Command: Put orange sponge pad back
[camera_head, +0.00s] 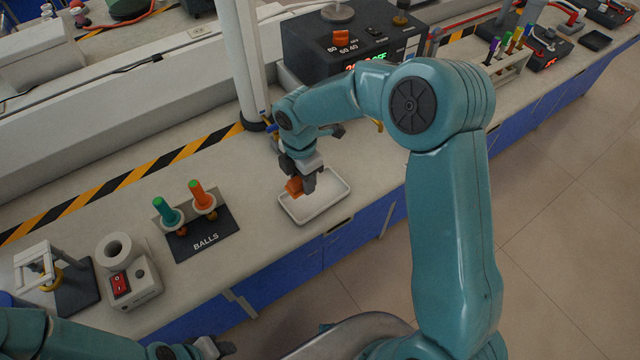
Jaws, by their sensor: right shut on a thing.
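The orange sponge pad (293,187) is a small orange block between the fingers of my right gripper (301,184). The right gripper is shut on it and points down over the white tray (325,211). The pad is over the left part of the tray; I cannot tell whether it touches the tray floor. The rest of the tray looks empty. My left gripper (212,347) is at the bottom edge of the view, away from the bench top, and its finger opening is too unclear to read.
A dark "BALLS" plate (205,240) with green and orange handled tools stands left of the tray. A device with a red switch (121,285) is further left. A dark box with a red display (345,45) stands behind. Bench surface between plate and tray is clear.

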